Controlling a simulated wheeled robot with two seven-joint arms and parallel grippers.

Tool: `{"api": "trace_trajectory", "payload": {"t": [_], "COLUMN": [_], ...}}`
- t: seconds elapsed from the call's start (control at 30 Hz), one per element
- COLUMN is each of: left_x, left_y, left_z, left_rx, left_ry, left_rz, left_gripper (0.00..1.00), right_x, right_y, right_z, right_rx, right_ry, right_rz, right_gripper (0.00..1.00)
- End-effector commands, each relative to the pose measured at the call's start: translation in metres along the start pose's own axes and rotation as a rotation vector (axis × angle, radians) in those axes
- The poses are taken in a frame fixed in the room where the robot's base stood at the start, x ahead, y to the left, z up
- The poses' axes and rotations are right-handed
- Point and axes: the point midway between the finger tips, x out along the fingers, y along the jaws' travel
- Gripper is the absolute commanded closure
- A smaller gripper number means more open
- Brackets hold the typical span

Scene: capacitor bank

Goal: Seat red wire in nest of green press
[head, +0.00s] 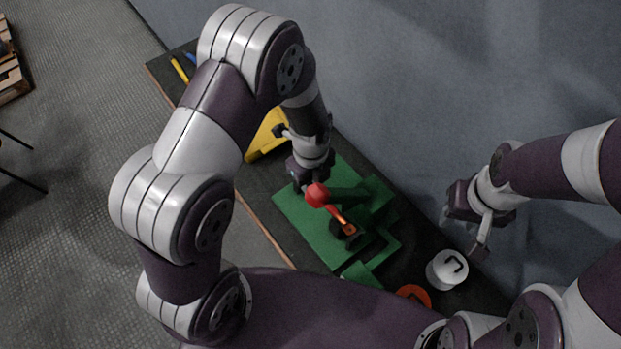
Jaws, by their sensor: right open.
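The green press (297,215) lies on the dark bench, with a raised green block and a dark lever arm on its right side. A red ball-shaped knob (317,194) shows above it. The red wire (335,212) shows as a short red strip running down from the knob to a copper-coloured end (348,229) by a dark round part, probably the nest; I cannot tell if it is seated. My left gripper (306,184) is right at the knob, its fingers mostly hidden. My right gripper (480,240) is open and empty, above the bench's right edge.
A white cylinder (443,276) with a black hook-shaped mark and an orange-red ring (414,294) are at the near right. A yellow block (267,138) stands behind my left arm. Yellow (179,70) and blue (190,58) pieces lie at the bench's far end.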

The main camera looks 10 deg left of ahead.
Motion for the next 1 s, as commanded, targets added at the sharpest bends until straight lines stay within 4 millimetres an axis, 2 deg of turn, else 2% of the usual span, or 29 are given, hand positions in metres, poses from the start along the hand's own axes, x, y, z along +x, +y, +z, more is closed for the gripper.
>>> {"api": "trace_trajectory", "payload": {"t": [0.47,0.5,0.57,0.6,0.87,1.0], "left_x": [0.0,0.0,0.0,0.0,-0.001,-0.014], "left_y": [0.0,0.0,0.0,0.0,0.0,0.0], "left_z": [0.0,0.0,0.0,0.0,0.0,0.0], "left_rx": [0.0,0.0,-0.001,-0.001,-0.001,-0.001], "left_ry": [-0.001,-0.001,-0.001,-0.001,-0.001,-0.001], "left_rz": [-0.002,-0.002,-0.002,-0.002,-0.001,-0.002], "left_gripper": [1.0,0.75,0.56,0.52,0.52,0.52], "right_x": [0.0,0.0,0.0,0.0,-0.001,-0.012], "right_y": [0.0,0.0,0.0,0.0,0.0,0.0], "right_z": [0.0,0.0,0.0,0.0,0.0,-0.001], "right_rx": [0.0,0.0,0.0,0.0,0.0,0.0], "right_ry": [0.0,0.0,0.0,0.0,0.0,0.0], "right_rz": [0.0,0.0,0.0,0.0,0.0,0.0], "right_gripper": [0.57,0.57,0.57,0.57,0.57,0.57]}}
